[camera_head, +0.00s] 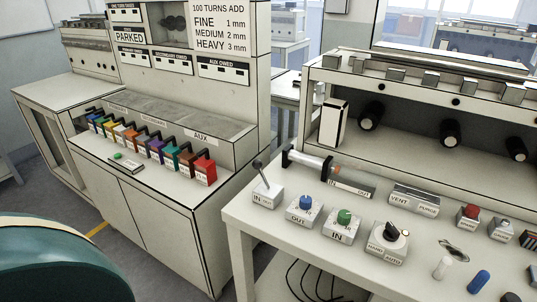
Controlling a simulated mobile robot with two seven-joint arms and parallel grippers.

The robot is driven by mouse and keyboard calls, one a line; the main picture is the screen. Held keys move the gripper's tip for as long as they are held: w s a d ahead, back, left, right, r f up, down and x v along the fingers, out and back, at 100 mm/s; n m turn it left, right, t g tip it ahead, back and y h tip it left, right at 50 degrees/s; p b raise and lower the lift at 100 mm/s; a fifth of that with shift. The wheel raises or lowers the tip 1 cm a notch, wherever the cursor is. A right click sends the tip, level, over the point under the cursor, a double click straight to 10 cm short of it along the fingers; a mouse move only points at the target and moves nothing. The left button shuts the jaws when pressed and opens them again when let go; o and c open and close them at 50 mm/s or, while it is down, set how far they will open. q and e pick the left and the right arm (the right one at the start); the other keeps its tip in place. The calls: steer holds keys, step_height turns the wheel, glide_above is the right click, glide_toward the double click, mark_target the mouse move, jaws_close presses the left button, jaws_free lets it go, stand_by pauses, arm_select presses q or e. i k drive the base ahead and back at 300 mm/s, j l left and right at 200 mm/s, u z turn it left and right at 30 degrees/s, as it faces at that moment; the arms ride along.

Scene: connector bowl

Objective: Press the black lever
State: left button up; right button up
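A dark lever (259,168) with a rounded dark tip stands on a small white box (266,194) marked IN, near the left front of the right-hand bench. It leans up and to the left. Several coloured blocks (204,169) with black tops stand in a row on the left console. Another dark control, a rotary knob (393,233), sits on a white box marked HAND and AUTO. Neither of my grippers is in view.
Beside the lever are a blue button (306,202), a green button (345,216) and a clear cylinder (350,181). A red button (469,213) is farther right. A gap separates the bench (300,249) from the left console (130,201). A teal rounded object (50,265) fills the lower left.

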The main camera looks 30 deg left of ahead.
mark_target(257, 163)
steer(key=i+j+z, duration=0.1)
steer(key=j+z, duration=0.15)
steer(key=j, duration=0.45)
steer(key=j+z, duration=0.2)
steer(key=j, duration=0.5)
steer(key=i, duration=0.05)
